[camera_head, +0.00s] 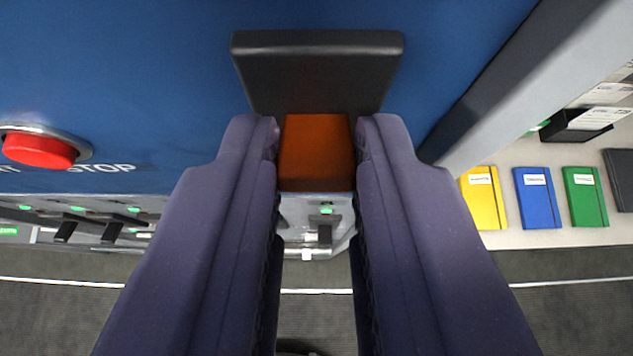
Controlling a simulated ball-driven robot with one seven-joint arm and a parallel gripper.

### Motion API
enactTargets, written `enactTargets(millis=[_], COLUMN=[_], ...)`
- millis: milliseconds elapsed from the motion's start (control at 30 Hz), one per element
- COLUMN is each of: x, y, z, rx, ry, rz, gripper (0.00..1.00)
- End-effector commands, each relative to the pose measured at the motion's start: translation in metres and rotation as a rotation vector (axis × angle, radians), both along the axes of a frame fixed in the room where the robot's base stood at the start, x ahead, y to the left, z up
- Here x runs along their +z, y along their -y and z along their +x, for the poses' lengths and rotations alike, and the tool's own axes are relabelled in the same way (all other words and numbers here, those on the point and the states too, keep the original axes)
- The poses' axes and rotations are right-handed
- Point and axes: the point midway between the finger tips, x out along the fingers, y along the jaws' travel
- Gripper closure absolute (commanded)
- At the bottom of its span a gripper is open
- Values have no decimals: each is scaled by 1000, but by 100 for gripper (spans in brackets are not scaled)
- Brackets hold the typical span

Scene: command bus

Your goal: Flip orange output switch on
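The orange output switch (316,150) is a dark orange block projecting from a black mount (317,72) on a blue panel (150,60). My gripper (316,150) comes up from the bottom of the view, with one purple finger on each side of the orange block. The fingertips are level with the block and sit close against its left and right sides. The gap between the fingers matches the block's width, so firm contact cannot be made out. The switch's on or off position cannot be told from this view.
A red stop button (38,150) is on the blue panel at the left. A grey frame edge (540,80) runs along the right. Beyond it are yellow (483,198), blue (538,198) and green (586,196) books on a pale surface. Dark floor lies below.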

Motion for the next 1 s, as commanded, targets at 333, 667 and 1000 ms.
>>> enactTargets(millis=[333, 667, 1000], x=[0, 24, 44], y=[0, 2, 3], z=[0, -33, -64], rx=[0, -2, 1], ry=[1, 3, 1], rz=[0, -2, -1], gripper=[53, 53, 53])
